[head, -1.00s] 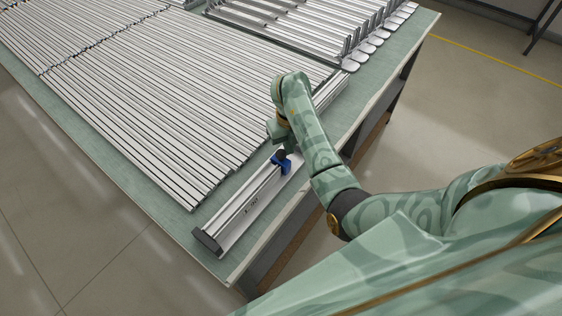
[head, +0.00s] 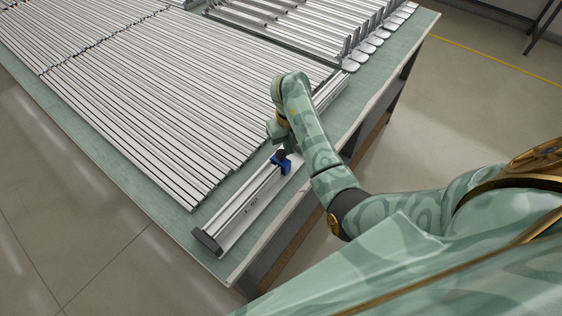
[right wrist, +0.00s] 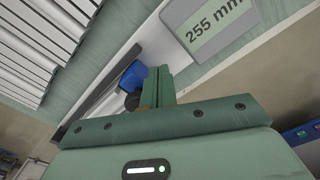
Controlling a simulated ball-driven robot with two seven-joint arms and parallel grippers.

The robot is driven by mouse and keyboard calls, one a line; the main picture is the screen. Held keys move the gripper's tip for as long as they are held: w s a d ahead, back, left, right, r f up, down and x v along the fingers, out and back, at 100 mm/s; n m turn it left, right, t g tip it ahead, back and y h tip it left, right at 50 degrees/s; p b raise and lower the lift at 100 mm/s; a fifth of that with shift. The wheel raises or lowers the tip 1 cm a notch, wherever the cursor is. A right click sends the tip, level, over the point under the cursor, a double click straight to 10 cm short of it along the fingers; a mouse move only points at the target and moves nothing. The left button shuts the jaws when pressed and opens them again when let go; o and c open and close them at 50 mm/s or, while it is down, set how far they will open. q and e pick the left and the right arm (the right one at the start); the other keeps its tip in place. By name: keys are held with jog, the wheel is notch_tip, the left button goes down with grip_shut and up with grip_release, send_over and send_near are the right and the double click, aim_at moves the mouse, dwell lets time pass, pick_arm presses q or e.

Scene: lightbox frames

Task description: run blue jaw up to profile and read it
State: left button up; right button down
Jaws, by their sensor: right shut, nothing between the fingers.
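The blue jaw (head: 285,165), with a dark knob (head: 280,155) on it, sits on the long silver measuring rail near the table's front edge. In the right wrist view the blue jaw (right wrist: 133,77) is just left of my fingers, and the dark knob shows below it. My right gripper (right wrist: 159,75) is shut and empty, close beside the jaw; I cannot tell whether they touch. In the head view my arm partly hides the gripper. A grey panel (right wrist: 213,25) reads "255 mm". I cannot make out a separate profile in the rail (head: 228,235). My left gripper is out of view.
Rows of silver profiles (head: 150,110) cover the green table, with more pieces (head: 310,25) at the back. The rail has a dark end block (head: 207,241) at its near end. A narrow green strip of tabletop is bare between the rows and the rail.

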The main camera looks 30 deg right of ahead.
jog(key=shift+s+a, duration=0.1)
jog(key=shift+a, duration=0.15)
dwell(0.4)
jog(key=shift+s+a, duration=0.1)
jog(key=shift+a, duration=0.2)
jog(key=shift+s+a+f, duration=0.1)
jog(key=shift+a+f, duration=0.05)
dwell(0.4)
jog(key=shift+w+d, duration=0.25)
jog(key=shift+d, duration=0.25)
jog(key=shift+r+p, duration=0.3)
jog(key=shift+p, duration=0.15)
notch_tip(320, 180, up, 7)
jog(key=p, duration=0.6)
jog(key=shift+f, duration=0.15)
jog(key=shift+d, duration=0.2)
